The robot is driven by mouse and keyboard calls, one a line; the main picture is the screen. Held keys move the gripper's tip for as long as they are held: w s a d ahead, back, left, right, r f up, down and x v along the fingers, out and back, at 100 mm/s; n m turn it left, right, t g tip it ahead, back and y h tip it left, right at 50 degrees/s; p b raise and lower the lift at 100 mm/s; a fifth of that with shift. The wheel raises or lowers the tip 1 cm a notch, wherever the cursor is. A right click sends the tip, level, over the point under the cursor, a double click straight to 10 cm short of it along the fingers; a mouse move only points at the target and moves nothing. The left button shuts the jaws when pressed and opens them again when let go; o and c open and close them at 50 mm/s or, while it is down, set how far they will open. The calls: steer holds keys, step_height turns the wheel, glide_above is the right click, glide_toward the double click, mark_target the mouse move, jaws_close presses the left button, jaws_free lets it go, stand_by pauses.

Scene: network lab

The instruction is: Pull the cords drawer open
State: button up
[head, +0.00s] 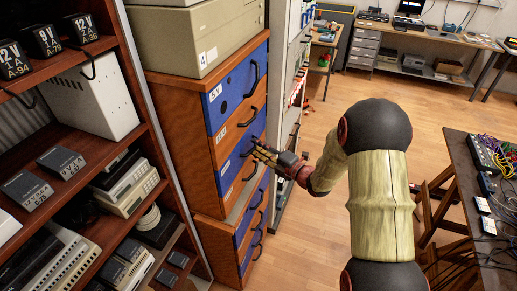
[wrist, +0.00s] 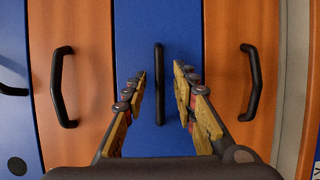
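A wooden drawer cabinet (head: 184,117) has blue and orange fronts with black bar handles. My gripper (head: 254,147) is at a blue drawer front (head: 231,172) about midway down the upper stack. Its label is too small to read, so I cannot tell whether it says cords. In the wrist view, my gripper (wrist: 160,73) is open, with one finger on each side of the black handle (wrist: 159,95) of the blue drawer (wrist: 130,30). There is a gap between each finger and the handle. The drawer looks closed, flush with its neighbours.
Orange drawers with handles (wrist: 62,87) (wrist: 251,83) flank the blue one in the wrist view. A shelf of devices (head: 130,185) stands left of the cabinet. A dark table with cables (head: 465,175) is at the right. Wooden floor (head: 300,240) is open in front of the cabinet.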

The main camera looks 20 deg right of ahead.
steer(key=shift+c, duration=0.8)
jaws_close()
